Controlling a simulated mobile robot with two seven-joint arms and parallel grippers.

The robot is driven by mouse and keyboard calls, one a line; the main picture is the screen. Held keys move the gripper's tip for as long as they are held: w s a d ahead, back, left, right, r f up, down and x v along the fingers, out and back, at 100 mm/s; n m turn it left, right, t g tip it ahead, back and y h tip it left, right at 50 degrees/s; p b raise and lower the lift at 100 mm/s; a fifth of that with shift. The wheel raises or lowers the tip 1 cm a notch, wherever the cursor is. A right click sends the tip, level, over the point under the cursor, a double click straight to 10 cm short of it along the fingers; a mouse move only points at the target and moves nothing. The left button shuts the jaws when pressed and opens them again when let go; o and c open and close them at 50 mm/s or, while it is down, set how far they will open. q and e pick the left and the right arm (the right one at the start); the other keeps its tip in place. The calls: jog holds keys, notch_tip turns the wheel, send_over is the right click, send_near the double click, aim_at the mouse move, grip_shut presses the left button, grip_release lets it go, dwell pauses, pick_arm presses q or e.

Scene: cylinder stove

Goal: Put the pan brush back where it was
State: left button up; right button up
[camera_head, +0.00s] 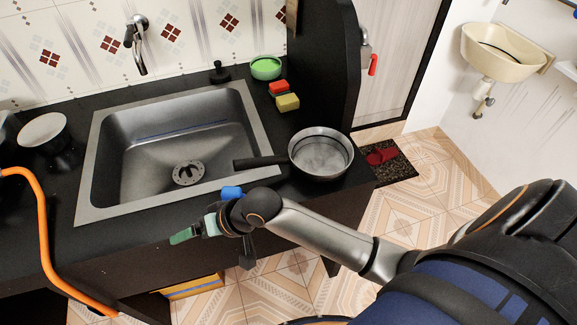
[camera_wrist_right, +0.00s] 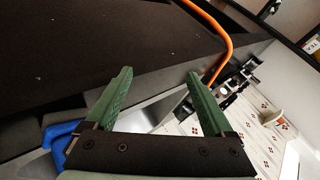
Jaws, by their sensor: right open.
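My right gripper (camera_head: 188,233) reaches in from the right, at the front edge of the counter before the sink. In the right wrist view its two green fingers (camera_wrist_right: 160,75) stand apart with nothing between them. A small blue object (camera_head: 231,192) shows beside the gripper's base. Blue also shows at the lower left of the wrist view (camera_wrist_right: 62,143); I cannot tell whether it is part of the brush. A small dark upright object (camera_head: 220,73) stands behind the sink, too small to identify surely. I see no clear pan brush. My left gripper is out of view.
A steel sink (camera_head: 96,185) fills the counter's middle. A pan (camera_head: 320,155) stands right of it, its handle reaching over the rim. Red (camera_head: 278,87) and yellow (camera_head: 288,103) sponges and a green bowl (camera_head: 266,68) are behind. An orange hose (camera_head: 42,225) hangs left.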

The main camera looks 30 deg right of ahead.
jog(key=s+d+f+n+t+h, duration=0.3)
jog(key=s+d+f+h, duration=0.1)
jog(key=s+d+f, duration=0.9)
jog(key=shift+s+d+h, duration=0.4)
jog(key=shift+s+d, duration=0.2)
jog(key=shift+d, duration=0.1)
jog(key=shift+r+p, duration=0.7)
dwell(0.5)
